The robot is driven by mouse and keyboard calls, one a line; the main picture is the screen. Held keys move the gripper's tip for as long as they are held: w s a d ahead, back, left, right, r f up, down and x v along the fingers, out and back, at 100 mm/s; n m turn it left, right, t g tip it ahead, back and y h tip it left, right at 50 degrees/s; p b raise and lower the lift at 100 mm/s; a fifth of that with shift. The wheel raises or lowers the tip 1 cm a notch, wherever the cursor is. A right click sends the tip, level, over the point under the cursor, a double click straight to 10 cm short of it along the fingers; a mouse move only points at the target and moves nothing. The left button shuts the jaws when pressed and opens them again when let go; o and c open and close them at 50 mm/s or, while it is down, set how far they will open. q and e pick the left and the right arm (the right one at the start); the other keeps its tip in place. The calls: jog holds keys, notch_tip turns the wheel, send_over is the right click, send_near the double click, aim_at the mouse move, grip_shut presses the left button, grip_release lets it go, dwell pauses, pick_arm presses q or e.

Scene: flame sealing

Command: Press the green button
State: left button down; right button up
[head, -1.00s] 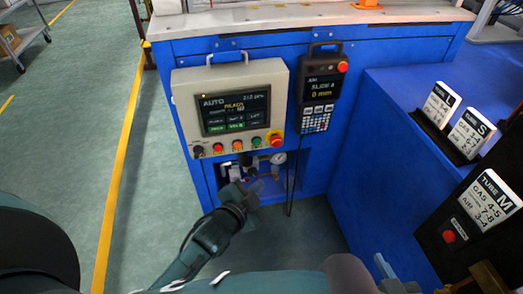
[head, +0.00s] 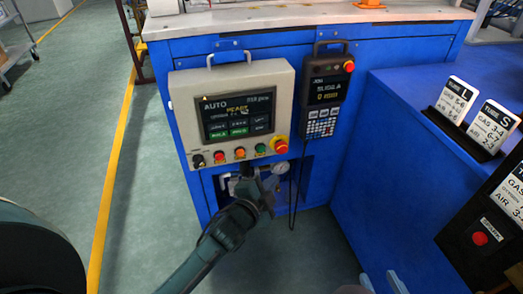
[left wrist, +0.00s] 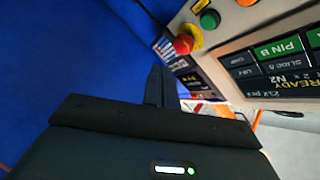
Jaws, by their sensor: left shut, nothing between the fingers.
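The green button (head: 261,148) is a small round button in the row under the screen of the beige control panel (head: 284,92). It sits between an orange button and the red emergency stop (head: 280,145). In the left wrist view, the green button (left wrist: 210,19) shows at the top, beside the red emergency stop (left wrist: 186,41). My left gripper (head: 254,187) is below the button row, in front of the recess, apart from the green button. Its fingers (left wrist: 160,87) are shut and empty, pointing toward the machine. My right gripper cannot be made out.
A black handheld pendant (head: 324,92) hangs right of the panel, its cable running down. A gauge (head: 280,167) sits in the recess below. A blue cabinet (head: 385,165) with tube signs (head: 492,127) stands at the right. Green floor lies clear at left.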

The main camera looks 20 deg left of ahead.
aim_at(261, 149)
pick_arm(q)
jog(key=w+a+b, duration=0.1)
jog(key=w+a, duration=0.3)
jog(key=w, duration=0.3)
jog(key=shift+a, duration=0.4)
dwell(0.4)
jog(key=shift+w+a, duration=0.1)
jog(key=shift+w, duration=0.05)
dwell(1.3)
jog(key=shift+w+a, duration=0.15)
jog(key=shift+w, duration=0.1)
jog(key=shift+w, duration=0.1)
dwell(0.4)
